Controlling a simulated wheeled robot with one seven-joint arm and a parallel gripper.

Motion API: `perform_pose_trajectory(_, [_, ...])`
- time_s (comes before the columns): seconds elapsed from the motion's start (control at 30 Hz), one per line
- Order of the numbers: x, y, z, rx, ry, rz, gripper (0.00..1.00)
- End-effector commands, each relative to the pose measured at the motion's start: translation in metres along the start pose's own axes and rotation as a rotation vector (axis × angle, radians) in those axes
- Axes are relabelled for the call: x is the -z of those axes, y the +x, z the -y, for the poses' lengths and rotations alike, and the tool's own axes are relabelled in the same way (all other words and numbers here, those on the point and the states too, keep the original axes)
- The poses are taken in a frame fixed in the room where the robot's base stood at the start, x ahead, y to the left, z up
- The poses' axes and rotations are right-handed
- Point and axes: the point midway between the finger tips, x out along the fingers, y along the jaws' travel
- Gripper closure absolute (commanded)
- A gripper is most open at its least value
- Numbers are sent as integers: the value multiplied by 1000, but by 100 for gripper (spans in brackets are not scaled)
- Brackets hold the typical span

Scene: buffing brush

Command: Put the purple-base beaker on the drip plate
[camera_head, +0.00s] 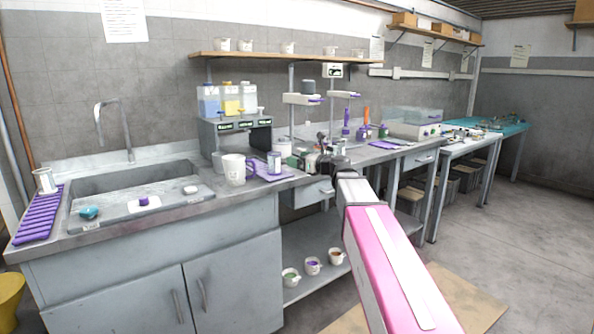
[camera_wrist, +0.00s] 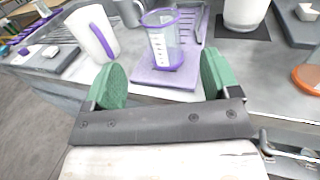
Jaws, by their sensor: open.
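A clear beaker (camera_wrist: 162,42) with white markings, a purple rim and purple at its base stands upright on a flat purple pad (camera_wrist: 150,83) in the wrist view. In the head view the beaker (camera_head: 273,164) is right of the big mug. Behind it lies a slatted purple-grey plate (camera_wrist: 196,24); I cannot tell whether this or the pad is the drip plate. My gripper (camera_wrist: 162,80) is open and empty, its green pads apart, with the beaker ahead between them. The arm partly hides the gripper in the head view.
A white container (camera_wrist: 243,12) on a dark mat is at the right. A dispenser (camera_head: 230,132) stands behind. The sink (camera_head: 135,178) and a ribbed purple mat (camera_head: 38,217) are at left.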

Motion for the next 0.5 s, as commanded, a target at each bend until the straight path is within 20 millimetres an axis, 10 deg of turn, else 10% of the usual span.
perform_pose_trajectory(0.27, [14,-5,-4,-6,-54,-36,18])
perform_pose_trajectory(0.5, [120,-30,-28,-108,-464,-307,18])
